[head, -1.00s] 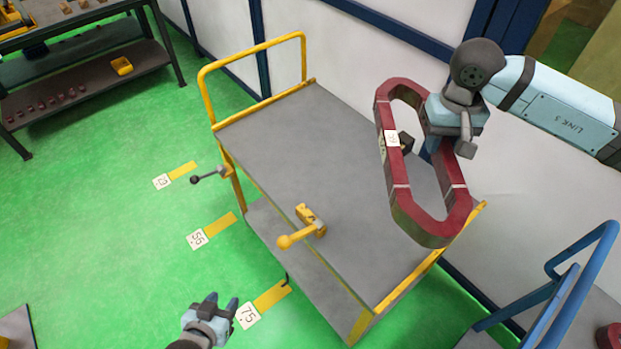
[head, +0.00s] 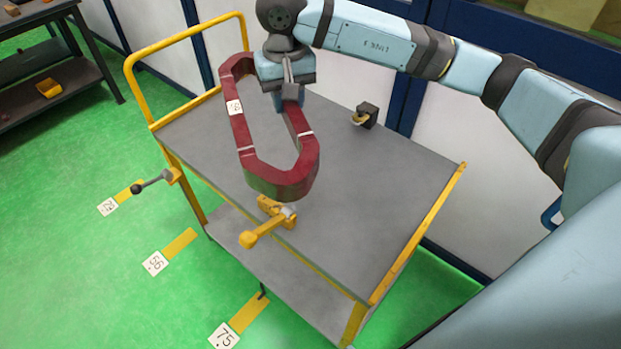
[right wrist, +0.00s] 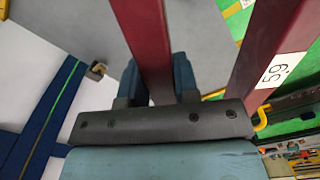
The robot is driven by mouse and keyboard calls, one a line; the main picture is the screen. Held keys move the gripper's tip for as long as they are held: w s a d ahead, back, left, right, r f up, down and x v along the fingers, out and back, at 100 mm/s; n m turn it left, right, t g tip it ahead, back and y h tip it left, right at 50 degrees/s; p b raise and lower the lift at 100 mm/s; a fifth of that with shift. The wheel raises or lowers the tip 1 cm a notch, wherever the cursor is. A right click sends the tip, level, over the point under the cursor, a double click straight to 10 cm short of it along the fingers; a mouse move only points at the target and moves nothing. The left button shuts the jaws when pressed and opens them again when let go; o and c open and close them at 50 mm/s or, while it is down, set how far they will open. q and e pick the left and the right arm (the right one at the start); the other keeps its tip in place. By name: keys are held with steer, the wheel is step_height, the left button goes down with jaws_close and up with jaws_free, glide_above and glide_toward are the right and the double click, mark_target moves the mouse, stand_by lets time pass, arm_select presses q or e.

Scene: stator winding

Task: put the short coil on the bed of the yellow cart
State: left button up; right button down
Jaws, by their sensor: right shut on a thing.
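The short coil, a dark red elongated ring (head: 282,181) with white bands and a small white label, hangs over the grey bed (head: 350,220) of the yellow cart. My right gripper (head: 290,97) is shut on one long side of the coil; in the right wrist view the fingers (right wrist: 155,85) straddle that red bar (right wrist: 148,40). The label there appears to read 59. The coil looks raised above the bed, though its exact height is hard to tell. My left gripper is out of the head view.
A yellow clamp with a knob (head: 265,222) sits at the bed's near edge, and a dark-knobbed lever (head: 152,182) at its left. A small black block with a yellow part (head: 364,116) is at the far edge. The right half of the bed is clear.

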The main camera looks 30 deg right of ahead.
steer(key=f+b, duration=0.2)
steer(key=f+m+b, duration=0.1)
steer(key=f+b, duration=0.1)
steer(key=shift+w+m, duration=0.3)
steer(key=shift+w, duration=0.1)
steer(key=shift+f+m+b, duration=0.3)
steer(key=shift+m+b, duration=0.2)
steer(key=shift+b, duration=0.05)
steer(key=w+d+f+m, duration=0.1)
steer(key=f+m, duration=0.6)
steer(key=m, duration=0.2)
steer(key=d+f+m, duration=0.2)
steer(key=f+m, duration=0.5)
steer(key=m, duration=0.2)
steer(key=w+d+f+m, duration=0.1)
steer(key=f+m, duration=0.7)
steer(key=m, duration=0.1)
steer(key=shift+w+d, duration=0.15)
steer(key=shift+w, duration=0.15)
steer(key=shift+f+b, duration=0.35)
steer(key=shift+f, duration=2)
